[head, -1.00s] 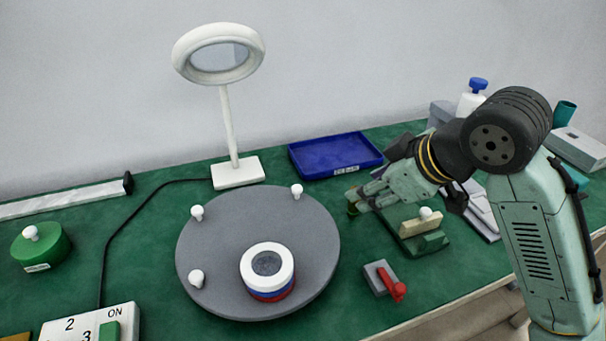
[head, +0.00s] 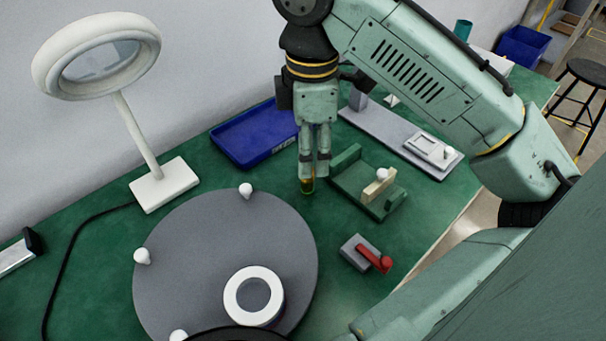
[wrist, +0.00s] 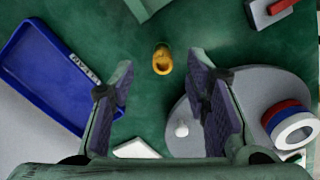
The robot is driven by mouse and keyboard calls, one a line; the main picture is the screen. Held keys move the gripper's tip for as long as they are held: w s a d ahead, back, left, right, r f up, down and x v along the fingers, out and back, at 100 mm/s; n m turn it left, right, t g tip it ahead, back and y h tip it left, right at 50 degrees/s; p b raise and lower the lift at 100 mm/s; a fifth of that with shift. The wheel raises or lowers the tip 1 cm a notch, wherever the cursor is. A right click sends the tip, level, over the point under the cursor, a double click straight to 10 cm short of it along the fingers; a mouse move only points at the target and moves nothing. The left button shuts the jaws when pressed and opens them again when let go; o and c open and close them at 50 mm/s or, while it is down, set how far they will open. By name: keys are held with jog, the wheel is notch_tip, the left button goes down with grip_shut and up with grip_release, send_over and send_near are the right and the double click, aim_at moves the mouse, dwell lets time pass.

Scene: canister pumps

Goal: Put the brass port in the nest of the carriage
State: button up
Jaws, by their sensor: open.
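The brass port (head: 307,186) is a small yellow-gold piece on the green bench, left of a green fixture. In the wrist view the brass port (wrist: 162,62) shows a hollow end and lies in line with the gap between my fingers. My gripper (head: 314,174) points down right at the port; its fingers (wrist: 160,80) are apart with nothing held between them. I cannot tell how far above the port the tips are. A pale square block on a long grey plate (head: 432,150), at the right, may be the carriage; its nest is not clear.
The green fixture (head: 346,192) with a tan block and white knob stands close right of my gripper. A blue tray (head: 250,138) is behind left. A grey turntable (head: 200,250) with white knobs is front left. A grey block with red lever (head: 362,252) is in front.

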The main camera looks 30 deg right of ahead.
aim_at(307, 181)
jog(key=shift+a+f, duration=0.15)
jog(key=shift+f, duration=1.35)
jog(key=shift+a+f, duration=0.1)
jog(key=shift+f, duration=1.4)
jog(key=shift+c, duration=0.5)
grip_shut()
